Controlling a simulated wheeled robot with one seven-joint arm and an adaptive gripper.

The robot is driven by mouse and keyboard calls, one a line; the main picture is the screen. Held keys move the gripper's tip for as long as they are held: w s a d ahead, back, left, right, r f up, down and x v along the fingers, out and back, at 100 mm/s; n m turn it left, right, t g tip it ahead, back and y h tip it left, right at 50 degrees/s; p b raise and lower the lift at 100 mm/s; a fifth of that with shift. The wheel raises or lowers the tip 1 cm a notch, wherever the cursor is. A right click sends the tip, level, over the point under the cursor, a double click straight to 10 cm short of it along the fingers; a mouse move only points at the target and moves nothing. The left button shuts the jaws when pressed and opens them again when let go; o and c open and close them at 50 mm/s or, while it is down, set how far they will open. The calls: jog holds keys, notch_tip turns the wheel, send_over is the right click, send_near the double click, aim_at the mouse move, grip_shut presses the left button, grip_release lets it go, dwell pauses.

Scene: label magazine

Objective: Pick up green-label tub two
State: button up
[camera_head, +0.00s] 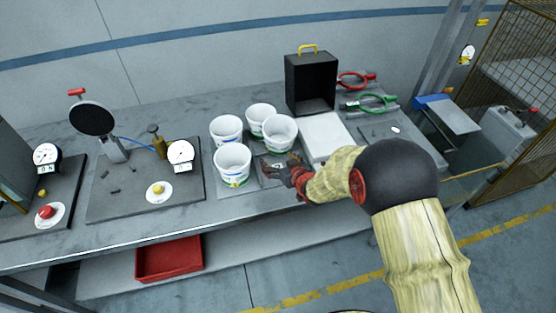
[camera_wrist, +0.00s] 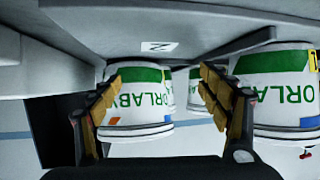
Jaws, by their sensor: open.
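Several white tubs stand in a cluster on the bench in the head view. The right-hand tub (camera_head: 279,133) shows some green low on its side; I take it to be the green-labelled tub (camera_wrist: 138,95) in front of my gripper in the wrist view, which appears upside down. A small plate marked like a 2 (camera_wrist: 158,47) lies before that tub. My gripper (camera_head: 280,171) is open and empty, low in front of the tubs. Its fingers (camera_wrist: 160,98) show on both sides of the view, the left one overlapping the tub's edge. Contact cannot be told.
Another tub (camera_head: 232,165) stands close to the left of my gripper; it shows at right in the wrist view (camera_wrist: 275,85). Two more tubs (camera_head: 226,130) (camera_head: 262,114) stand behind. A white block (camera_head: 325,135) and a black box (camera_head: 310,82) are to the right.

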jog(key=o, duration=0.5)
